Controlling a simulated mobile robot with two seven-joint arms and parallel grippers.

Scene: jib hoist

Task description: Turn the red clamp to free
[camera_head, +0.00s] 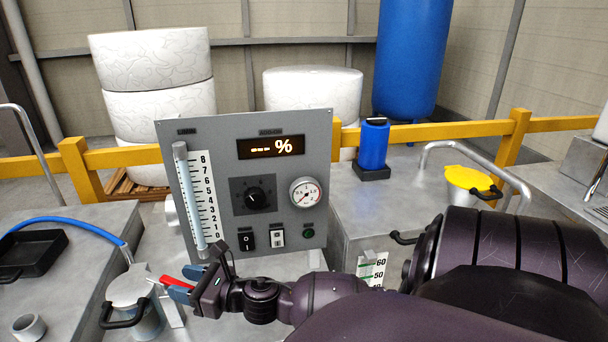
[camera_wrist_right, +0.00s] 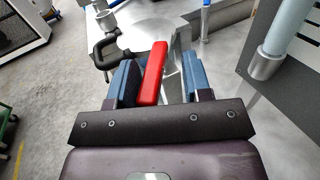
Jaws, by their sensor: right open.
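The red clamp (camera_head: 174,281) is a red lever at the top of a small metal stand, beside a grey lidded pot (camera_head: 128,290). In the right wrist view the red clamp (camera_wrist_right: 152,75) lies between the blue fingers of my right gripper (camera_wrist_right: 157,82). The fingers are open, with a gap on the lever's right side; whether the left finger touches it I cannot tell. In the head view my right gripper (camera_head: 184,282) reaches in from the right, its fingers partly covering the lever. My left gripper is out of view.
A grey panel (camera_head: 222,150) with a glass tube, dial and gauge stands just behind my right gripper. A blue hose (camera_head: 65,221) runs to the pot's top. A black tray (camera_head: 30,255) and a small metal cup (camera_head: 28,327) sit on the left bench.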

